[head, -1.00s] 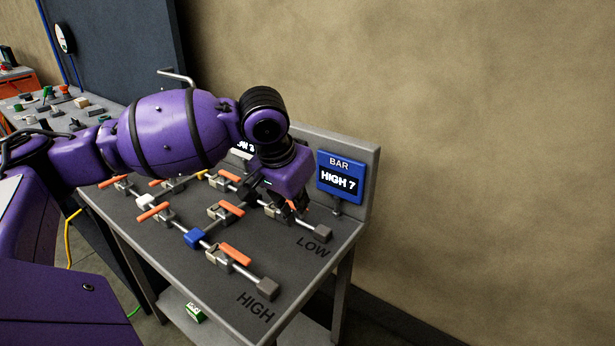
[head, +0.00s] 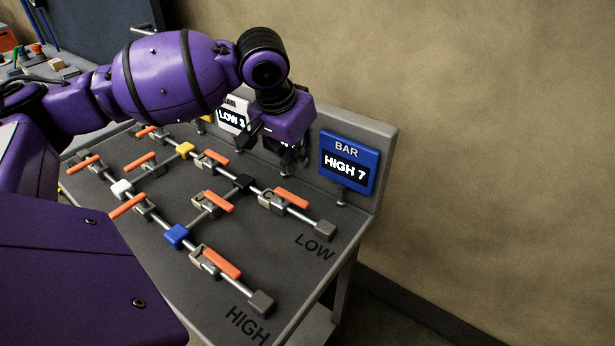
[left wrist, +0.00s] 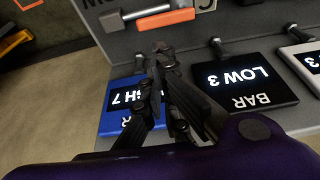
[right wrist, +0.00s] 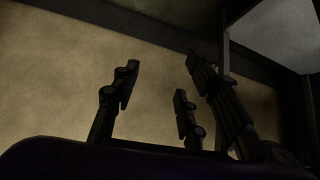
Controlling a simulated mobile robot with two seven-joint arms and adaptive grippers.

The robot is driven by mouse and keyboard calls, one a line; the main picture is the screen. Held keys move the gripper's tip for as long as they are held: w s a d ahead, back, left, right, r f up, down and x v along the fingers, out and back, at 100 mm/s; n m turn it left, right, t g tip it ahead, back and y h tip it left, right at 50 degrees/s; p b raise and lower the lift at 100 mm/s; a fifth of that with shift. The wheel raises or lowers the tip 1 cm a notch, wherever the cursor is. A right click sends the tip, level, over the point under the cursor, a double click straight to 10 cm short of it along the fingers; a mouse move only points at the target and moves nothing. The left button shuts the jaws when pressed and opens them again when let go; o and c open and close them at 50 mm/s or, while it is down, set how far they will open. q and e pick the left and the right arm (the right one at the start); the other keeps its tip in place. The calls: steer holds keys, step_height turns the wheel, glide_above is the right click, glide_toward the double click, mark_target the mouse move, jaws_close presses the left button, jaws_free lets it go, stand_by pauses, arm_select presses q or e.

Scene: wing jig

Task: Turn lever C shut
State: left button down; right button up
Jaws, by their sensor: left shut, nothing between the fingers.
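Lever C is the orange handle (head: 291,197) beside a beige block marked with what looks like a C, on the pipe that ends by the LOW label. Its handle lies along the pipe. It also shows at the top of the left wrist view (left wrist: 165,19). My left gripper (head: 290,158) is shut and empty, above the panel's back edge, behind and apart from the lever. Its fingertips (left wrist: 160,52) point towards the lever in the left wrist view. My right gripper (right wrist: 160,78) is open and empty, facing the wall, away from the panel.
A blue display (head: 348,162) reads HIGH 7 just right of my left gripper. A white display (head: 233,116) reads LOW 3, and a black display (left wrist: 244,82) also reads LOW 3. Several other orange levers, such as one on the HIGH pipe (head: 222,263), crowd the panel.

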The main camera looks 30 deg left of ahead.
mark_target(292, 201)
arm_select(q)
steer(key=b+x, duration=0.1)
steer(key=x, duration=0.9)
steer(key=shift+w+a+f, duration=0.1)
steer(key=shift+w, duration=0.05)
arm_select(e)
steer(key=shift+w+f, duration=0.15)
steer(key=shift+f, duration=0.15)
